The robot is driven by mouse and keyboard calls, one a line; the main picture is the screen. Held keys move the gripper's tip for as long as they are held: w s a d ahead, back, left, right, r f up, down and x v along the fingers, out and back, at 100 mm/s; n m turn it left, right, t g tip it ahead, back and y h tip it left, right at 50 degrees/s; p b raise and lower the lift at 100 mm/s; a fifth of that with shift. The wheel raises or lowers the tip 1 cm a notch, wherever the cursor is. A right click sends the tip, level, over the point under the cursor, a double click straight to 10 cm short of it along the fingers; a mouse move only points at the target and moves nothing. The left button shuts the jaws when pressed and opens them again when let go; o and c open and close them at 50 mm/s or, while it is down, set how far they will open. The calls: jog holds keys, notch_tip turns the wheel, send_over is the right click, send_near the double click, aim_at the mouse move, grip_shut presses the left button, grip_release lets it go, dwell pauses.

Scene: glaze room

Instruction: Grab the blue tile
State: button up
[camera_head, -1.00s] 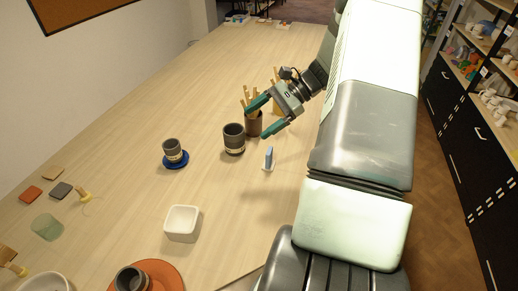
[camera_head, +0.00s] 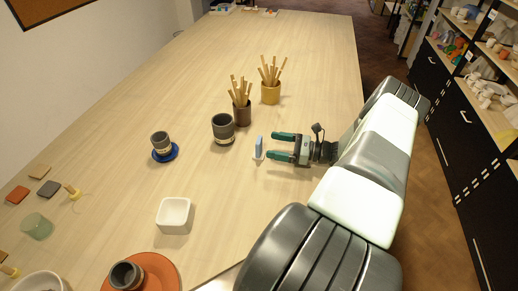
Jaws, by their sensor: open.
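The blue tile (camera_head: 259,146) stands upright on a small pale base on the wooden table, near the middle of the view. My gripper (camera_head: 270,145) has its two green fingers apart and pointing left towards the tile. The fingertips are close to the tile's right side, with one finger above and one below it in the picture. I cannot tell whether they touch it or reach past its edge. Nothing shows held between the fingers.
A dark cup (camera_head: 223,129) stands just left of the tile. A cup on a blue saucer (camera_head: 165,153) and a white square bowl (camera_head: 174,214) are further left.

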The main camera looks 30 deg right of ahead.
aim_at(261, 144)
jog(key=x, duration=0.6)
jog(key=shift+w+a+f, duration=0.1)
jog(key=shift+f, duration=0.1)
jog(key=c, duration=1.1)
